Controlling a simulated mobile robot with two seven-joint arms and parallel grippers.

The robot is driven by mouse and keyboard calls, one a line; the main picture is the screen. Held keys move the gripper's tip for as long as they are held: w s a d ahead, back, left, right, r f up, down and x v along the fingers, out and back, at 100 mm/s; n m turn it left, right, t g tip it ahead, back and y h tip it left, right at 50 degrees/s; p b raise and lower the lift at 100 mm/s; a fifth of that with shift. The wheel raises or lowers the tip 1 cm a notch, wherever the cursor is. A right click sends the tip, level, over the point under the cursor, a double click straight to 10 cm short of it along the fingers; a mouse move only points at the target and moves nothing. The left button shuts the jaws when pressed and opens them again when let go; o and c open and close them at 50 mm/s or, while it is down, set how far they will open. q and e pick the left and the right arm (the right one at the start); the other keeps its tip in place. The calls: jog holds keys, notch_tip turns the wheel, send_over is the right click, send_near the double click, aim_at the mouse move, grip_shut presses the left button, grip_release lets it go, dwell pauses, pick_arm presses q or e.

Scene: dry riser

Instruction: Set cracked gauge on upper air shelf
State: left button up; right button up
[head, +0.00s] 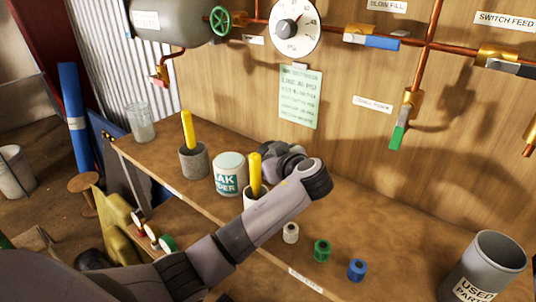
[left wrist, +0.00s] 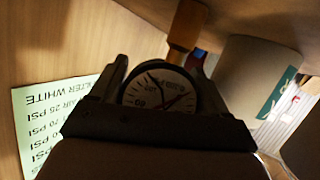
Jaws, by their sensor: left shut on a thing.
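In the left wrist view a round gauge (left wrist: 160,88) with a pale dial, dark marks and a red needle sits between the fingers of my left gripper (left wrist: 162,78). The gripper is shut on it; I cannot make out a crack. In the head view my left gripper (head: 278,156) is behind my bent wrist, over the wooden shelf (head: 380,225) near the back panel. The gauge is hidden there by my arm. The shelf's front-edge label (head: 305,281) is too small to read surely. My right gripper is not in view.
A leak finder tin (head: 230,172), a grey cup (head: 193,162) with a yellow stick and another yellow stick (head: 255,178) stand left of my gripper. White, green (head: 321,250) and blue (head: 357,270) fittings stand at the front. A used parts bin (head: 490,268) is at right.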

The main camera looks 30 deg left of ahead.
pick_arm(q)
jog(key=o, duration=0.9)
jog(key=shift+f, duration=0.1)
jog(key=shift+r, duration=0.25)
jog(key=b+v, duration=0.1)
jog(key=v, duration=1.1)
jog(key=shift+f, duration=0.1)
